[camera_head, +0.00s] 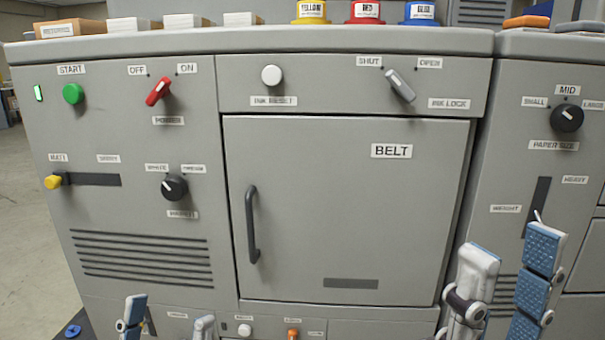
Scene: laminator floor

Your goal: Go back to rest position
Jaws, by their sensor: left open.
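My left gripper (170,313) shows at the bottom left, in front of the lower panel. Its two fingers stand apart with nothing seen between them. My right gripper (512,250) shows at the lower right, in front of the machine's right part. Its blue-padded fingers stand apart, and I see nothing held. Both grippers appear clear of the knobs and the door handle (251,225). The lower parts of both grippers are cut off by the picture's bottom edge.
The grey machine (230,190) fills the view, its BELT door (345,210) shut. A red power knob (158,91), ink lock lever (401,86) and paper size knob (566,118) stick out. Yellow, red and blue pots stand on top. Open floor (35,220) lies left.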

